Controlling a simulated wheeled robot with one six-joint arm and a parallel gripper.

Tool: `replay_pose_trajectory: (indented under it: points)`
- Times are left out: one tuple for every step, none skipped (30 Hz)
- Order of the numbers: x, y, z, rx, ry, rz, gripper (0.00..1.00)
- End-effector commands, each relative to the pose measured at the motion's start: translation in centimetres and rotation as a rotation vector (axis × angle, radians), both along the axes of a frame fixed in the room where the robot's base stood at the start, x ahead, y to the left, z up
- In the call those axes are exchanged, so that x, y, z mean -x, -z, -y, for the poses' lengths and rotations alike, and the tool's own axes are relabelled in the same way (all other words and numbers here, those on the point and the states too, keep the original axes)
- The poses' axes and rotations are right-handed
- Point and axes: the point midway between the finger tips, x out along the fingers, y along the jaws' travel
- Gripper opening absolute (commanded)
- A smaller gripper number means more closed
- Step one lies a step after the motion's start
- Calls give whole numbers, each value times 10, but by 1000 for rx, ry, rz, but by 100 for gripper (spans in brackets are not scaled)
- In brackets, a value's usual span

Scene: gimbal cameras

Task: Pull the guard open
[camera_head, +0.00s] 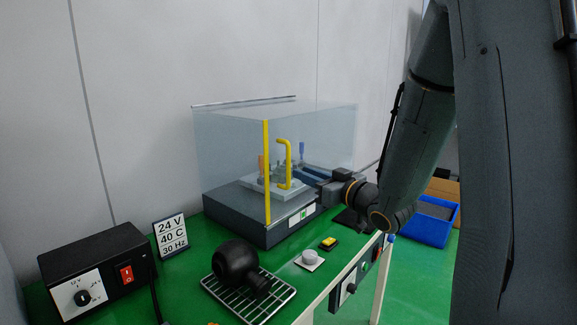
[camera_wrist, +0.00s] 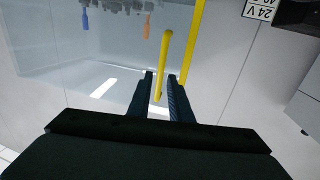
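The guard (camera_head: 230,150) is a clear box over a dark base on the green bench, with a yellow strip (camera_head: 267,175) along its front edge. It looks closed. Its yellow bar handle (camera_head: 289,165) stands upright on the front face. My gripper (camera_head: 312,177) reaches in from the right to the handle. In the wrist view my gripper (camera_wrist: 161,76) is open, one finger on each side of the handle (camera_wrist: 163,60), with narrow gaps showing beside the bar. Whether either finger touches it I cannot tell.
A fixture with orange and blue-handled parts (camera_head: 280,178) sits inside the guard. A black control box (camera_head: 95,265) stands left; a blue bin (camera_head: 432,224) lies right.

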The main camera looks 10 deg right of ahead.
Motion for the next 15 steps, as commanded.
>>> replay_pose_trajectory:
  points:
    - [-1,-2,-2,-4,-7,7,19]
    - [-3,-2,-3,-6,-10,9,19]
    - [-6,-2,-5,-7,-12,11,19]
    - [-9,-3,-7,-7,-13,11,19]
    - [-13,-3,-9,-6,-13,11,19]
    - [-18,-3,-11,-6,-13,10,19]
    - [-23,-3,-13,-7,-12,10,19]
    - [-27,-3,-16,-7,-13,10,19]
    - [-33,-3,-18,-6,-13,10,19]
    - [-37,-3,-20,-6,-12,10,19]
    - [-42,-3,-22,-6,-11,10,19]
    - [-47,-2,-25,-6,-12,9,19]
    - [-50,-2,-26,-6,-12,10,19]
    - [-54,-3,-27,-6,-11,10,19]
    - [-58,-3,-29,-6,-10,10,19]
